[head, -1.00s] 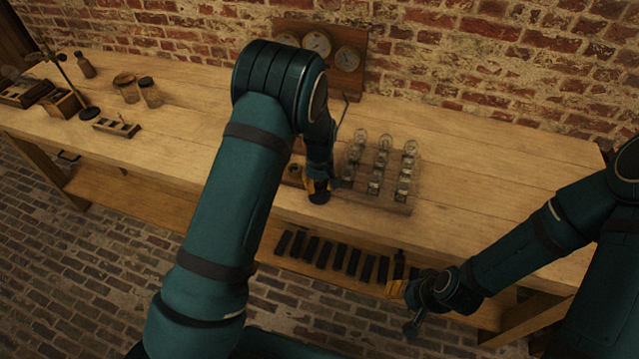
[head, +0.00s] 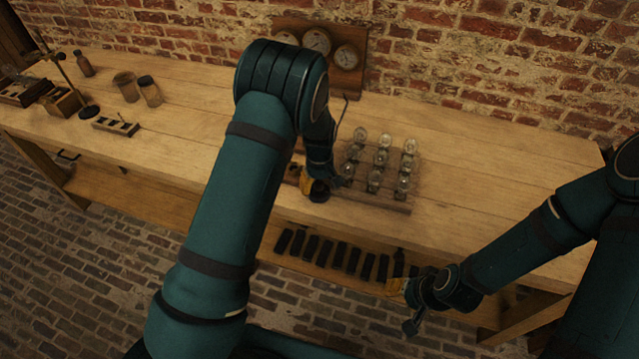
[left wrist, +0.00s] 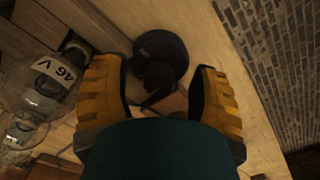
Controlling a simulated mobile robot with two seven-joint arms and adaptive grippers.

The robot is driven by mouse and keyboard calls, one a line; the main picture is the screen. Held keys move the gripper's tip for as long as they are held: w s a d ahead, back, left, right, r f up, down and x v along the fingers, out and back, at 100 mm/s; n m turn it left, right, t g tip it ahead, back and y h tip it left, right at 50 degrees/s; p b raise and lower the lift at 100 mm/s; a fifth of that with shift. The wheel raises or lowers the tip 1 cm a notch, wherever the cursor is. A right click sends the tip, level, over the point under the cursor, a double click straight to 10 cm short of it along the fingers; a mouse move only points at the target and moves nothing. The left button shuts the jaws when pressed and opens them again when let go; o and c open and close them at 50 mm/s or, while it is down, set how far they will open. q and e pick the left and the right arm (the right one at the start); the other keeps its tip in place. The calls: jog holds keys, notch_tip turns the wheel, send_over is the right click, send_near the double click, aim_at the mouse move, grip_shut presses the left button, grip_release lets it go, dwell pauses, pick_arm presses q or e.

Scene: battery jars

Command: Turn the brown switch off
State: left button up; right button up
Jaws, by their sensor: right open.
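A dark round switch (left wrist: 172,52) with small pale lettering and a raised dark brownish knob shows in the left wrist view, at the upper middle. Its exact colour is hard to tell in the shade. My left gripper (left wrist: 160,92) has its two yellow fingers apart, one on each side of the view, with the knob between and slightly beyond them. I cannot tell whether they touch it. In the head view my left gripper (head: 316,188) is low over the bench's front edge, and my arm hides most of the switch. My right gripper (head: 398,287) is open and empty by the lower shelf.
Several glass jars (head: 376,180) stand in a wooden rack just right of my left gripper. A gauge board (head: 318,40) stands behind. The bench (head: 500,170) is clear at right. Dark blocks (head: 338,256) line the shelf.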

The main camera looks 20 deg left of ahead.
pick_arm(q)
jog(key=shift+r, duration=0.1)
notch_tip(320, 180, up, 12)
dwell(0.5)
dwell(0.4)
jog(key=m, duration=0.1)
send_over(319, 184)
jog(key=s, duration=0.3)
notch_tip(319, 184, down, 7)
jog(key=shift+m+h, duration=0.8)
jog(key=s+f, duration=0.4)
jog(key=s+d+f, duration=0.1)
jog(key=s+f, duration=0.1)
jog(key=shift+s+f, duration=0.35)
jog(key=shift+s, duration=0.05)
jog(key=s+d+f+m+t+h, duration=0.1)
jog(key=s+d, duration=0.2)
jog(key=s, duration=0.3)
jog(key=s+d+f+m+t+h, duration=0.1)
jog(key=s+d+f+m, duration=0.1)
jog(key=s, duration=0.5)
jog(key=shift+d, duration=0.4)
jog(key=shift+a+f, duration=0.1)
